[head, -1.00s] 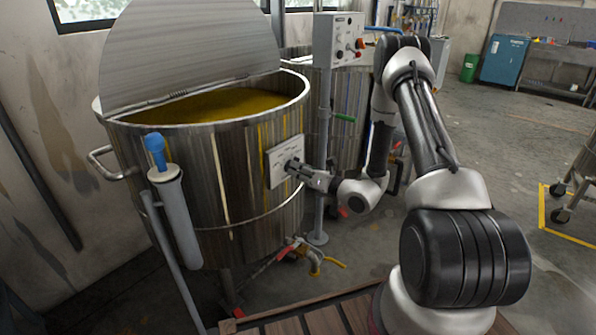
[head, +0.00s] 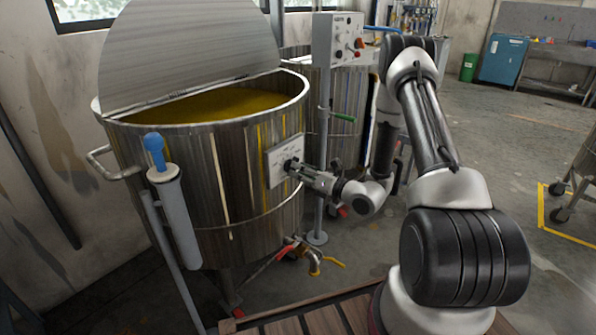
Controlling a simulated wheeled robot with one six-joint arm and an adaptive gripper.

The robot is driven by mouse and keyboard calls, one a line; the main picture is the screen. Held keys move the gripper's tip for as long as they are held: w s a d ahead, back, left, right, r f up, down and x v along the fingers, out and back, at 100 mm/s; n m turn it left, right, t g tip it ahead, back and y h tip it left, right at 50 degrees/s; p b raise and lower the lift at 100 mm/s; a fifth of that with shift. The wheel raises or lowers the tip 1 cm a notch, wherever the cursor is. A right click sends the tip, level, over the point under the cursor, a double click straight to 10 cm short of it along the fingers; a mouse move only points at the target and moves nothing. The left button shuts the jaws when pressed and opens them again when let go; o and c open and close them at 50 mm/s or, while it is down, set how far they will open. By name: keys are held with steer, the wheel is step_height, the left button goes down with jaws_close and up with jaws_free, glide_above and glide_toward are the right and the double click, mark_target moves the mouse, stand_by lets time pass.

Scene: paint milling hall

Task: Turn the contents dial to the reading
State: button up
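The contents dial is a dark round knob (head: 290,165) on a pale plate (head: 284,153) fixed to the front right of a steel vat (head: 225,185). Small marks are on the plate, too small to read. My gripper (head: 296,170) reaches in from the right, with its fingertips at the knob. The fingers partly cover the knob. I cannot tell whether they are closed on it or only beside it, nor which reading the dial points to.
The vat's lid (head: 185,45) stands raised over yellow paint (head: 210,105). A control box (head: 337,40) on a post stands just behind my gripper. A blue-topped grey cylinder (head: 176,215) is at the vat's left front. Valves with red and yellow handles (head: 315,262) sit below. Open floor lies right.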

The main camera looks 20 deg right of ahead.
steer(key=v, duration=1)
steer(key=shift+s, duration=0.2)
steer(key=shift+d, duration=0.15)
